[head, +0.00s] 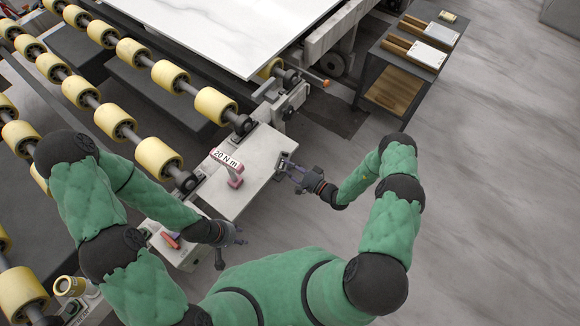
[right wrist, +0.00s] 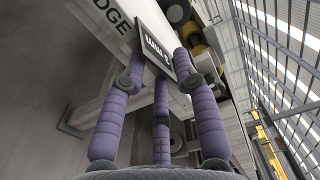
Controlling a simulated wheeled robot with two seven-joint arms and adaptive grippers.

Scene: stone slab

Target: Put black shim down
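The black shim (right wrist: 158,48), a small dark plate with white "2 mm" lettering, is between the purple fingers of my right gripper (right wrist: 158,66) in the right wrist view. The fingers close on it from both sides. In the head view my right gripper (head: 287,166) is at the right edge of a small white table (head: 245,195), with the shim small and dark at its tips. I cannot tell whether the shim touches the table. My left gripper (head: 238,238) is in front of the table, apart from it; its fingers are too small to judge.
Yellow rollers (head: 157,155) fill the left, with a white stone slab (head: 230,25) behind. A grey box with a red handle (head: 172,240) is at the front left. A dark cart (head: 400,75) stands back right; the right floor is clear.

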